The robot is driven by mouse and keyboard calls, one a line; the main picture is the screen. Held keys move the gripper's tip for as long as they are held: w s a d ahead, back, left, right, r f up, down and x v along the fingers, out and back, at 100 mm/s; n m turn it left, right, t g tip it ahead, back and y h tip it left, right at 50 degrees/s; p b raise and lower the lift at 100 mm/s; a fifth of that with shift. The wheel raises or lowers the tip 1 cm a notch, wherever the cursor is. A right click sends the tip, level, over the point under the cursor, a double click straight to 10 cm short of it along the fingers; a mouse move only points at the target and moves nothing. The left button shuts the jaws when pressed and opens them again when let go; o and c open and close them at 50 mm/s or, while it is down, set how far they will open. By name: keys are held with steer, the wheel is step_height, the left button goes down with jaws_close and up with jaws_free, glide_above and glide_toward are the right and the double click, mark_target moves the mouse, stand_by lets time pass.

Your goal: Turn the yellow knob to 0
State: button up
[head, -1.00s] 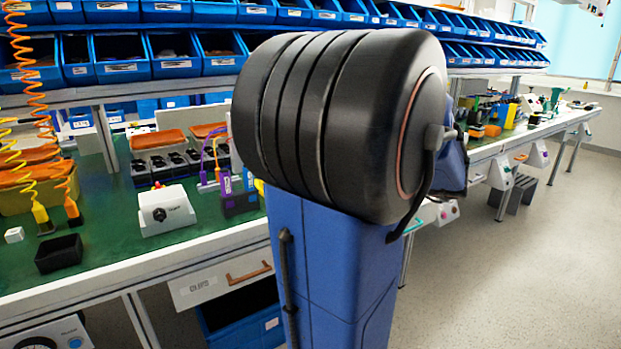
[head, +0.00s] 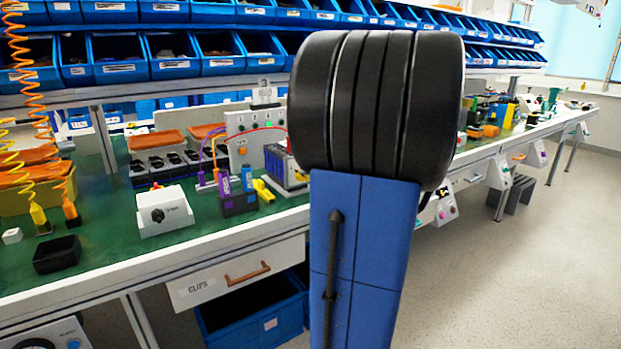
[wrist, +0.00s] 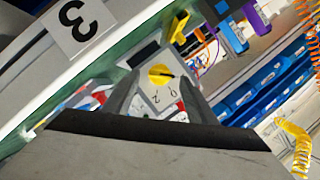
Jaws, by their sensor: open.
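The yellow knob (wrist: 158,74) shows in the wrist view on a pale panel (wrist: 158,107). A dark pointer mark on it points to the right in the picture. Below the knob the panel bears what look like a 0 and a 2, turned on their side; the pointer lies on neither. My gripper (wrist: 160,80) is open, with one finger on each side of the knob in the picture. I cannot tell how far the fingertips are from it. In the head view my arm blocks the right middle, and neither my gripper nor the yellow knob shows.
A white box with a black knob (head: 164,211) stands on the green bench (head: 108,250), near a black tray (head: 57,254). In the wrist view a sign with a 3 (wrist: 77,25) is at upper left. Floor is clear at right.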

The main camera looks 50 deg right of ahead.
steer(key=shift+x, duration=1.2)
steer(key=c, duration=1.1)
steer(key=shift+m, duration=0.3)
steer(key=m, duration=0.1)
steer(key=m+t+y, duration=0.1)
steer(key=shift+d+f+m, duration=0.15)
steer(key=shift+f+m, duration=0.05)
steer(key=shift+m, duration=0.1)
steer(key=m+t, duration=0.1)
steer(key=m, duration=0.1)
steer(key=m+y, duration=0.1)
steer(key=m, duration=0.1)
steer(key=shift+f+t, duration=0.2)
steer(key=shift+t, duration=0.2)
